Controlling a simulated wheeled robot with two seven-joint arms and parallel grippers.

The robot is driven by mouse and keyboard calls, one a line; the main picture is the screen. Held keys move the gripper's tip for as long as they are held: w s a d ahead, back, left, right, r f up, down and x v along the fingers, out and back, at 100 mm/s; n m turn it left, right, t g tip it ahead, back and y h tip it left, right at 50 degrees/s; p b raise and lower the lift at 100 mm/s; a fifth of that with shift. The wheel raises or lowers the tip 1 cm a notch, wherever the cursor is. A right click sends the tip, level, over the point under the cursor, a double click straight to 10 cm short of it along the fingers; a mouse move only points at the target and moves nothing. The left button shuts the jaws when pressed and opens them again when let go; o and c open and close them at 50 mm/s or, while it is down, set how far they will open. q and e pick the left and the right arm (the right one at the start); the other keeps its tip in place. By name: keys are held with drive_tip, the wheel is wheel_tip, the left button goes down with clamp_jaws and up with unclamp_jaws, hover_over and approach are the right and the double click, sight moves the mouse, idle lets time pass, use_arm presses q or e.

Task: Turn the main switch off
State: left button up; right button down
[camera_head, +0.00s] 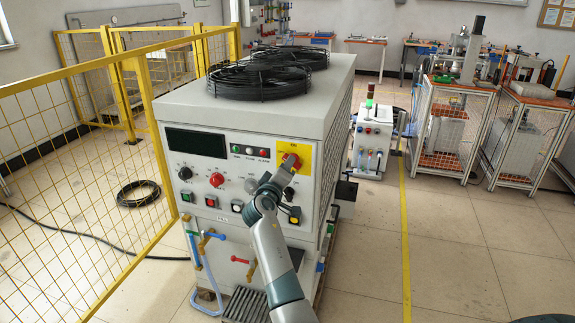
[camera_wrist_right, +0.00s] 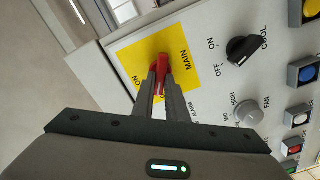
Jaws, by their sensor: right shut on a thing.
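The main switch is a red rotary handle (camera_wrist_right: 161,68) on a yellow plate (camera_wrist_right: 134,58) marked MAIN and ON in the right wrist view. In the head view my right gripper (camera_head: 285,171) reaches the panel from below and hides part of the plate. My left gripper is not in view.
A yellow mesh fence (camera_head: 80,165) stands at the left.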

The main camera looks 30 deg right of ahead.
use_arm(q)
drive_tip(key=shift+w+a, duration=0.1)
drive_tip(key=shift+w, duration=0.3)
use_arm(e)
drive_tip(key=shift+r, duration=0.1)
drive_tip(key=c, duration=1.8)
unclamp_jaws()
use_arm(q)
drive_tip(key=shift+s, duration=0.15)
use_arm(e)
drive_tip(key=shift+o, duration=0.2)
